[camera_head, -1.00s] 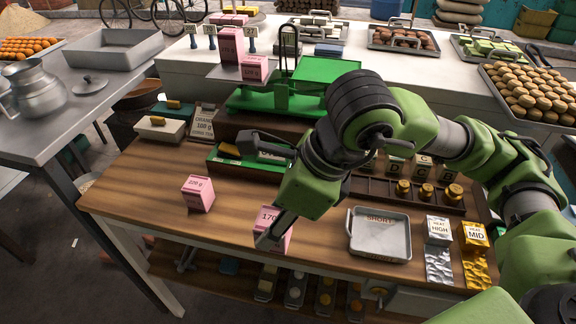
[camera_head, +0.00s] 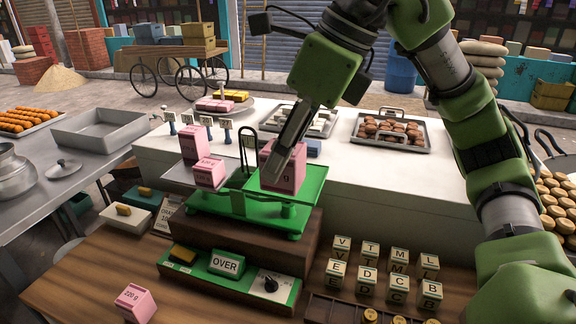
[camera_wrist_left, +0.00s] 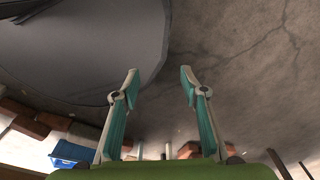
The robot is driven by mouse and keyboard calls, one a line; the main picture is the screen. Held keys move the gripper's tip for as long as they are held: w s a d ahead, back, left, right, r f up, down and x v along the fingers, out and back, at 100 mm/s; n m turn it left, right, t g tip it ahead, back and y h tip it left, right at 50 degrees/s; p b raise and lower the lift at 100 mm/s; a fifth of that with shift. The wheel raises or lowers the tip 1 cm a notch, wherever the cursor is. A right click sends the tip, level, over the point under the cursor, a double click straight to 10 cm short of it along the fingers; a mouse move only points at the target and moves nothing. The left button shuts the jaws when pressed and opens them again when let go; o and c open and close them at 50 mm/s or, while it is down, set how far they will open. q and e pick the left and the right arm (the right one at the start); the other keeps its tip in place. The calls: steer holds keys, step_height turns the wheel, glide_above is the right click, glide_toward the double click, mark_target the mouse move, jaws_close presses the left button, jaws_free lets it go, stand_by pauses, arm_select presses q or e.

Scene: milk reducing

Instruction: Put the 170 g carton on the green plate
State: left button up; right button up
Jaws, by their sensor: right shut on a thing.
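The pink 170 g carton (camera_head: 287,177) is between the fingers of my right gripper (camera_head: 280,165), which comes down from above and is shut on it. The carton is over the green plate (camera_head: 314,186) on the right side of the green balance; I cannot tell whether it touches the plate. The gripper hides part of its label. My left gripper (camera_wrist_left: 160,76) is open and empty in the left wrist view.
A pink 220 g carton (camera_head: 135,303) is on the wooden table at the front left. A green panel with an OVER sign (camera_head: 227,264) is in front of the balance. Lettered blocks (camera_head: 384,270) stand at right. A tray of brown pieces (camera_head: 391,133) is behind.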

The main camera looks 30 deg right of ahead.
steer(key=shift+w+d+r, duration=0.35)
steer(key=shift+d+r, duration=0.1)
steer(key=shift+d, duration=0.3)
steer(key=w+d+f+p, duration=0.2)
steer(key=w+d+f, duration=0.2)
steer(key=w+d+f+p, duration=0.2)
steer(key=w+d+f, duration=0.2)
steer(key=shift+w+d+f, duration=0.15)
steer(key=shift+w+f, duration=0.15)
steer(key=shift+w, duration=0.05)
steer(key=f, duration=0.4)
steer(key=shift+w+d+p, duration=0.3)
steer(key=shift+p, duration=0.05)
arm_select(q)
steer(key=r, duration=0.4)
steer(key=shift+s+a+r, duration=0.1)
steer(key=shift+a+r, duration=0.25)
steer(key=shift+f, duration=0.15)
arm_select(e)
steer(key=shift+a+f, duration=0.1)
steer(key=shift+f, duration=0.05)
